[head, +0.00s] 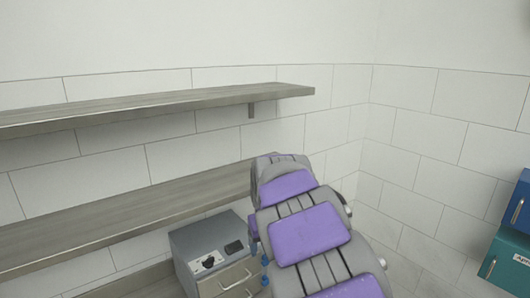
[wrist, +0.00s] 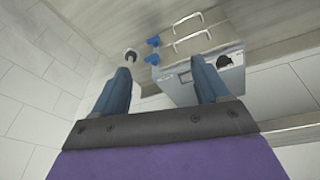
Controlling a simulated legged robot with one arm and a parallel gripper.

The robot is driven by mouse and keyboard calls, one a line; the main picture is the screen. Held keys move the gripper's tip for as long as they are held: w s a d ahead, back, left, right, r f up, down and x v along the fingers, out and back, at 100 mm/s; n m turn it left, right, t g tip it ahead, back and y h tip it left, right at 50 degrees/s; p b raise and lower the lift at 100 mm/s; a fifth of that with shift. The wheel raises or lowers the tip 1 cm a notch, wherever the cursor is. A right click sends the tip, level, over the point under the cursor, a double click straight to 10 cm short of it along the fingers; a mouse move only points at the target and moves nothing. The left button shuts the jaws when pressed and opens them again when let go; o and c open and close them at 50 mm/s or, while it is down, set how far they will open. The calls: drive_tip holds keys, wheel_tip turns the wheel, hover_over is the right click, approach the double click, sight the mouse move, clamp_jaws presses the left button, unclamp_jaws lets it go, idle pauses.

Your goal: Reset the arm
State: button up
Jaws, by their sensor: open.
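My gripper (wrist: 161,66) shows in the wrist view with its two blue fingers spread apart and nothing between them. In the head view my purple and grey arm reaches away from the lower right, and its far end hides most of my gripper. The fingers point toward a grey machine (wrist: 245,88), which appears upside down in the wrist view. In the head view the machine (head: 192,243) stands left of my arm, with a dark knob, a dark panel and metal handles on its front.
Blue fittings (wrist: 153,41) stick out from the machine's side. A small round white object with a dark middle (wrist: 131,55) shows near one fingertip. A long upper shelf (head: 150,104) and a lower shelf (head: 120,208) run along the tiled wall. Blue and teal boxes (head: 508,262) stand at right.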

drive_tip(key=s+d+m+b, duration=0.1)
drive_tip(key=s+d+m, duration=0.1)
drive_tip(key=s+d, duration=0.55)
drive_tip(key=s+d+f+g+b, duration=0.1)
drive_tip(key=s+f, duration=0.3)
drive_tip(key=s, duration=0.7)
drive_tip(key=s+d+f+m+g+b, duration=0.1)
drive_tip(key=s+d+f+g+b, duration=0.1)
drive_tip(key=s, duration=0.9)
drive_tip(key=s+d+f+g+b, duration=0.1)
drive_tip(key=s+d+f, duration=0.2)
drive_tip(key=s, duration=0.9)
wheel_tip(320, 180, down, 3)
drive_tip(key=shift+f+m+g+b, duration=0.15)
drive_tip(key=shift+m+g+b, duration=0.2)
drive_tip(key=shift+m+g, duration=0.05)
drive_tip(key=shift+d, duration=0.1)
